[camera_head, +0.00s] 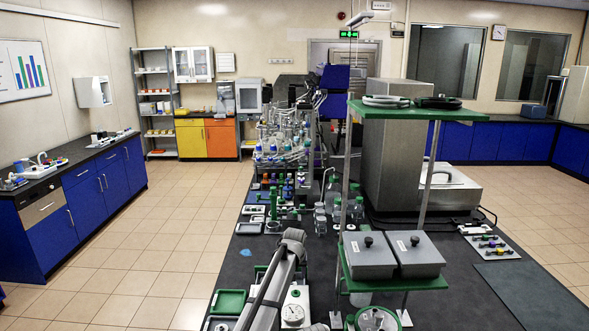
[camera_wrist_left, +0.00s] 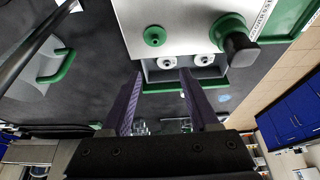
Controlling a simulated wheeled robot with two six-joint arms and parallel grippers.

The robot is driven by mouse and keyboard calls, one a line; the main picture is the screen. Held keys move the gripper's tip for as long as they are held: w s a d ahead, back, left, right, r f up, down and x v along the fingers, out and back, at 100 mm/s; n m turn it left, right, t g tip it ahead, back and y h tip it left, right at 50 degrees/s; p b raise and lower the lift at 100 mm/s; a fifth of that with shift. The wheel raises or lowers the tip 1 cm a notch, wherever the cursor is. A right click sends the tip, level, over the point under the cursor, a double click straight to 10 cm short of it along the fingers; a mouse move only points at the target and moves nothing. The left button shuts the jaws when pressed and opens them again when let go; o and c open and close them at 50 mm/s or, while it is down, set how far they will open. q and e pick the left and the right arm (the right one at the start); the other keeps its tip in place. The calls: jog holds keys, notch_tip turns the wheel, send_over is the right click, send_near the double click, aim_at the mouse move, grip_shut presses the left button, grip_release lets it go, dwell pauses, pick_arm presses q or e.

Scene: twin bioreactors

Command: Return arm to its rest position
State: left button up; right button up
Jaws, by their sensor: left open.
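My left gripper (camera_wrist_left: 160,78) shows in the left wrist view with its two purple fingers spread apart and nothing between them. Its fingertips appear close to the edge of a pale box-shaped device (camera_wrist_left: 185,20) with a green knob, a black knob and two white round fittings; I cannot tell whether they touch. In the head view a grey arm link of mine rises from the bottom middle over the dark bench, and its gripper cannot be made out there. My right gripper is not in view.
The dark bench (camera_head: 480,230) holds a white device with a dial (camera_head: 293,315), a green tray (camera_head: 228,302), bottles, and a green two-level rack (camera_head: 395,284) with two grey lidded boxes. Tall steel equipment (camera_head: 393,165) stands behind the rack. The tiled floor at left is clear.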

pick_arm(q)
jog(key=s+a+f+g, duration=0.1)
jog(key=s+a, duration=0.5)
jog(key=s, duration=0.7)
jog(key=s+a+g, duration=0.1)
jog(key=s+a, duration=0.4)
jog(key=s, duration=0.8)
jog(key=s+a+f+g, duration=0.1)
jog(key=s+a, duration=0.5)
jog(key=s, duration=0.6)
jog(key=s+d+m, duration=0.2)
jog(key=s+d, duration=0.1)
jog(key=d, duration=0.2)
jog(key=s+d+m+g+y, duration=0.1)
jog(key=s+d, duration=0.2)
jog(key=d, duration=0.3)
jog(key=shift+s+r+m+g, duration=0.25)
jog(key=shift+s+m+g, duration=0.05)
jog(key=shift+s+m, duration=0.1)
jog(key=shift+w+d, duration=0.1)
